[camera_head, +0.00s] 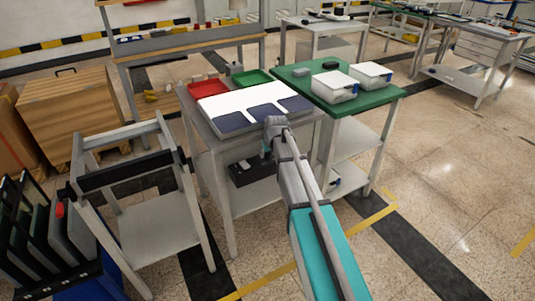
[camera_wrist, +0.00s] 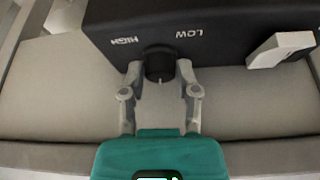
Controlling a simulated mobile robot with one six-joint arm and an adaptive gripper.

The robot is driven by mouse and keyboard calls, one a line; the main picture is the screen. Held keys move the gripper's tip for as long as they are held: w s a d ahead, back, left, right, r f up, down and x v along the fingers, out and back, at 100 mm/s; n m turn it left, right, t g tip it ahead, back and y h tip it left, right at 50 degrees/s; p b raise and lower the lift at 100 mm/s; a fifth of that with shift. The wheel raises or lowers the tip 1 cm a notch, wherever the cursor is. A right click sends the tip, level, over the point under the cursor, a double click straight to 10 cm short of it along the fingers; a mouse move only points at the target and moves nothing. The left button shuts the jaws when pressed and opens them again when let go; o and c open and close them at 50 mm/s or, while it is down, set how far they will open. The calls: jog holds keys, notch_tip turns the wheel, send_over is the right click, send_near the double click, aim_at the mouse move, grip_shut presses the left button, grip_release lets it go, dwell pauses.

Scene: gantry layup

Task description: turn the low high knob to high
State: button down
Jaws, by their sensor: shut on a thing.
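The low high knob (camera_wrist: 159,64) is a dark round knob on the front of a black box (camera_wrist: 225,30). The lettering HIGH (camera_wrist: 125,41) shows upper left of the knob and LOW (camera_wrist: 188,33) upper right, both upside down in the wrist view. My gripper (camera_wrist: 160,70) has one finger on each side of the knob and is shut on it. A small pale mark shows at the knob's near edge; the setting is not clear. In the head view the black box (camera_head: 240,175) sits on the lower shelf of a grey table, and my arm partly hides my gripper.
A white part (camera_wrist: 283,48) sticks out at the right of the box in the wrist view. Above the shelf, the grey table top (camera_head: 203,128) holds red and green trays and a white panel. A green table (camera_head: 385,95) with white bins stands to the right.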

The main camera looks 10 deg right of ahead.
jog(key=m+h, duration=0.2)
jog(key=m, duration=0.3)
jog(key=shift+a, duration=0.1)
jog(key=m, duration=0.2)
jog(key=m+h, duration=0.1)
jog(key=m, duration=0.2)
jog(key=shift+g+h, duration=0.3)
jog(key=shift+g, duration=0.1)
jog(key=shift+c, duration=1.7)
grip_release()
jog(key=shift+n, duration=0.4)
